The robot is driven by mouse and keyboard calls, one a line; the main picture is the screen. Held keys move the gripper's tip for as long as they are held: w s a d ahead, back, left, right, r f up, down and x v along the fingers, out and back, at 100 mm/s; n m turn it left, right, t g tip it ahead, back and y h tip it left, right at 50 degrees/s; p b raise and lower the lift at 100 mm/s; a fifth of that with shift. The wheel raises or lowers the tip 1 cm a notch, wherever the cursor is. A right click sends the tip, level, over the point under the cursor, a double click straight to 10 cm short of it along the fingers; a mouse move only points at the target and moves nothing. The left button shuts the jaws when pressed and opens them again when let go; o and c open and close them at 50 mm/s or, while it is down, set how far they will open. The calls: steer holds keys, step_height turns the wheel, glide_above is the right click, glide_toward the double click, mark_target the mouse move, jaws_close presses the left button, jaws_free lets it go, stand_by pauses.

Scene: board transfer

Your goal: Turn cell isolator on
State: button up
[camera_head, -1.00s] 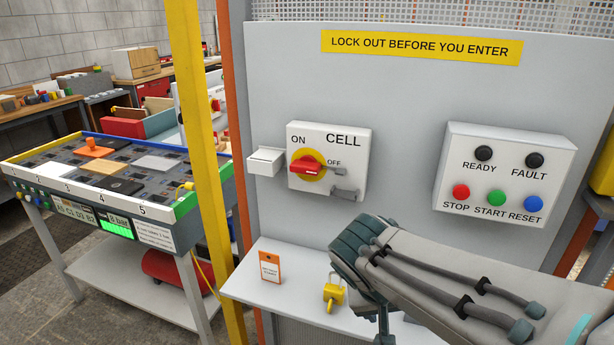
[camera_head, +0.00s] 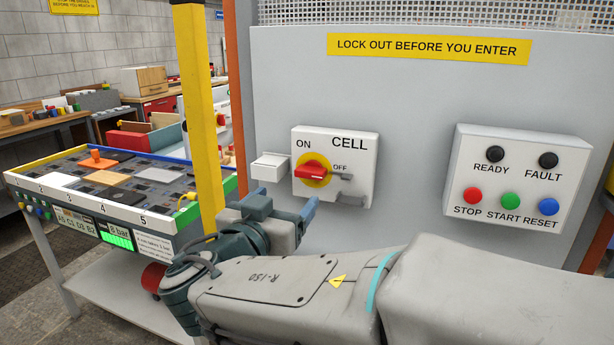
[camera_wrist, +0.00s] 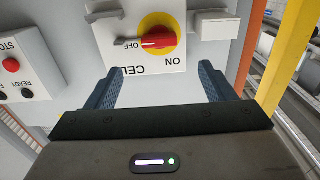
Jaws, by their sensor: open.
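The cell isolator (camera_head: 362,191) is a white box marked CELL on the grey panel. Its red handle (camera_head: 313,172) sits on a yellow disc and lies roughly level, pointing right towards the OFF label. A grey hasp piece is at the handle's right end. My gripper (camera_head: 284,203) is open and empty, just below the isolator box in the head view. In the wrist view, which is upside down, the red handle (camera_wrist: 158,41) lies beyond and between the two spread fingertips of my gripper (camera_wrist: 161,68), apart from them.
A white block (camera_head: 270,167) juts from the panel left of the isolator. A push-button box (camera_head: 510,210) is at the right. A yellow post (camera_head: 200,110) and a board table (camera_head: 100,212) stand left. My arm covers the area below the panel.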

mark_target(308, 176)
steer(key=p+x, duration=0.2)
steer(key=x, duration=0.9)
steer(key=shift+w+d, duration=0.1)
steer(key=shift+w, duration=0.1)
steer(key=shift+f, duration=0.1)
steer(key=c, duration=1)
